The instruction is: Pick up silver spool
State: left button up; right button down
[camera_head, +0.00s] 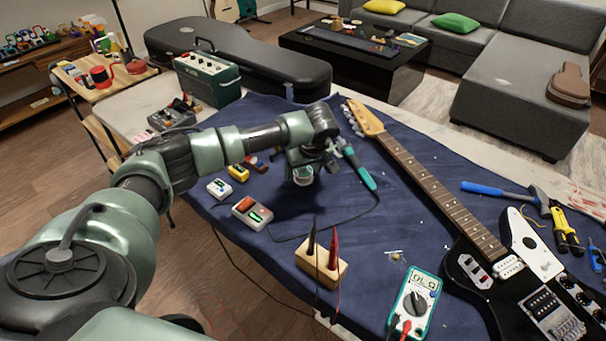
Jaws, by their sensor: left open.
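My left arm reaches in from the left, and its left gripper (305,165) points down over the blue cloth (300,215). The gripper is open. A small silvery round thing (303,178), which looks like the silver spool, shows right at the fingertips. The gripper partly hides it, and I cannot tell whether the fingers touch it or stand around it. My right gripper is not in view.
A teal soldering iron (359,168) is just right of the gripper, its cable curving below. A black guitar (520,285) lies to the right. A wooden block with probes (320,264) and a multimeter (413,304) are in front. Small pedals (252,211) lie left.

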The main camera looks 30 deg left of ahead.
pick_arm(q)
jog(key=c, duration=1.3)
jog(key=shift+c, duration=0.7)
jog(key=shift+r, duration=0.15)
